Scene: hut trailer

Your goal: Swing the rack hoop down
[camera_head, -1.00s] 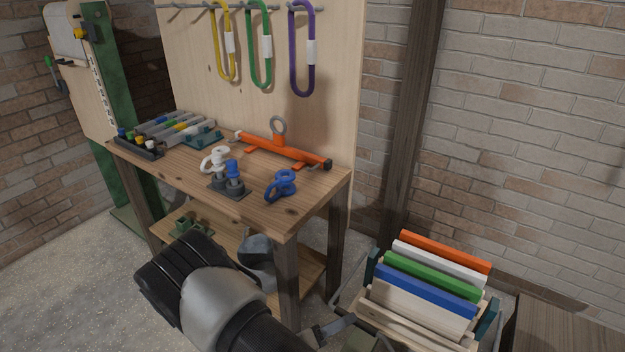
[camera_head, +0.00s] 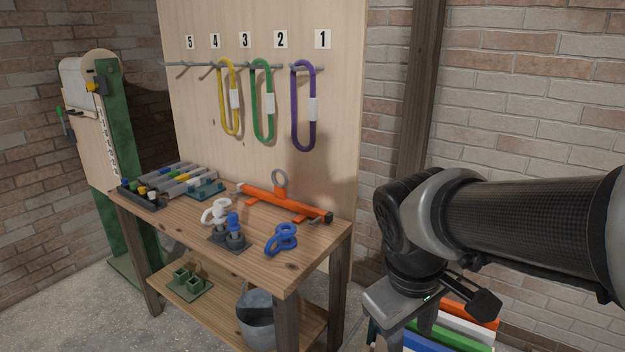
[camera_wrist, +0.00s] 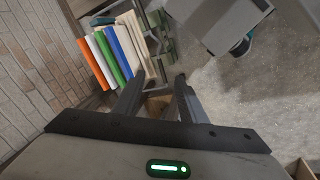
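The rack with coloured boards shows at the lower right of the head view, where my arm hides most of it. Its orange board (camera_head: 472,313), white board and green board show past my wrist. In the wrist view the same rack has an orange board (camera_wrist: 93,62), with white, green, blue and pale boards beside it and a dark teal end piece (camera_wrist: 168,50). I cannot make out the hoop clearly as a separate part. My gripper (camera_wrist: 158,78) is open, its two fingers apart with nothing held, pointing toward the rack's near end.
A wooden workbench (camera_head: 180,233) stands left of my arm, with an orange bar tool (camera_head: 284,202) and a blue shackle (camera_head: 281,239) on top. Yellow, green and purple loops (camera_head: 297,110) hang on numbered pegs above. A bucket (camera_head: 256,318) sits on the lower shelf. A brick wall is behind.

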